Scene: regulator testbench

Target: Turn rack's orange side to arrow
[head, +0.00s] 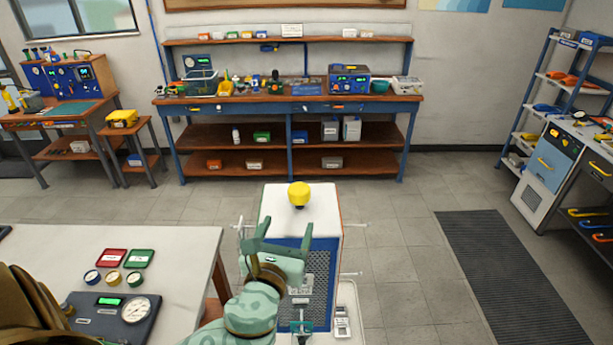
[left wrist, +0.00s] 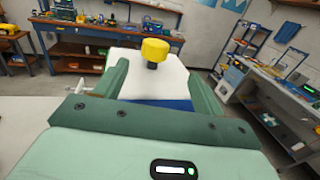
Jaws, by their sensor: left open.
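The rack (head: 322,200) is a box with a white top, a blue perforated front and a yellow knob (head: 299,193) on top. A thin orange-brown edge shows along its right side; most of that side is out of sight. I cannot make out an arrow. My left gripper (head: 277,232) is open and empty in front of the rack's top, short of the knob. In the left wrist view the knob (left wrist: 155,50) stands beyond the fingers, roughly between them, above the white top (left wrist: 150,80). My right gripper is not in view.
A white table (head: 185,250) with gauges and a meter box (head: 115,315) stands at the left, close to the rack. A dark floor mat (head: 510,270) lies at the right. A workbench (head: 290,97) runs along the back wall. Floor between rack and mat is clear.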

